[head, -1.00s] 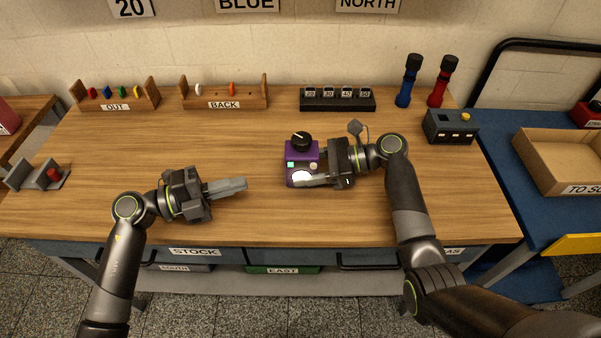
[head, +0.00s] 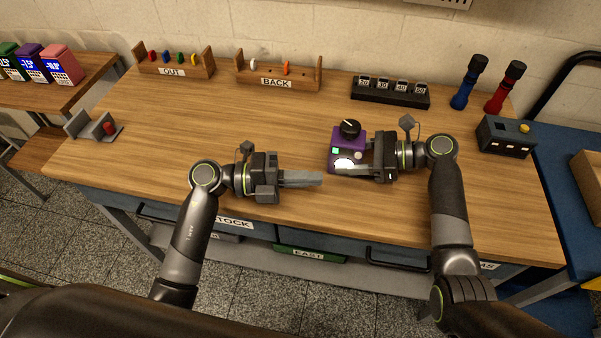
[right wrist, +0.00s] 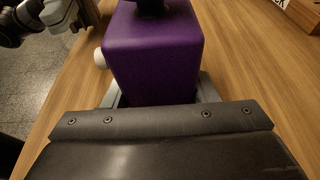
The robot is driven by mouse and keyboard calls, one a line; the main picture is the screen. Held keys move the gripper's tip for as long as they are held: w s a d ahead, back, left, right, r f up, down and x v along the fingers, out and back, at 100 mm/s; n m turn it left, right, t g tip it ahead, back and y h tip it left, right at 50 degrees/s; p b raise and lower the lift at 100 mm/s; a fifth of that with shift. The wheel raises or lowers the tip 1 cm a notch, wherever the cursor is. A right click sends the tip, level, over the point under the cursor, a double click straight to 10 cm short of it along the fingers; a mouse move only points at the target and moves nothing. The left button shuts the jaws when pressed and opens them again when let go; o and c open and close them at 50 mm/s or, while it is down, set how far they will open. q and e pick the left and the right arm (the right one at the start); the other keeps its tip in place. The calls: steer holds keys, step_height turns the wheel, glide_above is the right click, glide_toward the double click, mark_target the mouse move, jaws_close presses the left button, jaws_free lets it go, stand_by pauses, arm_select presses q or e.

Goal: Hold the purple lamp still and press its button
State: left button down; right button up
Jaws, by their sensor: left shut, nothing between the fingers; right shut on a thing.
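The purple lamp (head: 358,138) stands upright on the wooden table, with a black knob on top, a small cyan square and a bright white round spot on its front. My right gripper (head: 352,168) is shut on the lamp from the right side. In the right wrist view the purple body (right wrist: 155,50) sits between its fingers, partly hidden by the gripper housing. My left gripper (head: 318,179) is shut and empty, its fingertips just left of the lamp's front and apart from it. I cannot tell for sure which part is the button.
Slotted wooden racks marked OUT (head: 172,72) and BACK (head: 276,85) stand at the back. A black number block (head: 390,101), blue (head: 462,104) and red (head: 497,104) torches and a grey box (head: 505,138) are at back right.

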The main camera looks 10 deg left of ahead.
mark_target(355, 156)
arm_select(q)
steer(key=x, duration=0.6)
steer(key=shift+r, duration=0.1)
steer(key=w, duration=0.3)
steer(key=shift+d, duration=0.3)
steer(key=shift+w, duration=0.5)
steer(key=shift+w, duration=0.95)
arm_select(e)
steer(key=shift+o, duration=0.2)
steer(key=shift+s, duration=0.1)
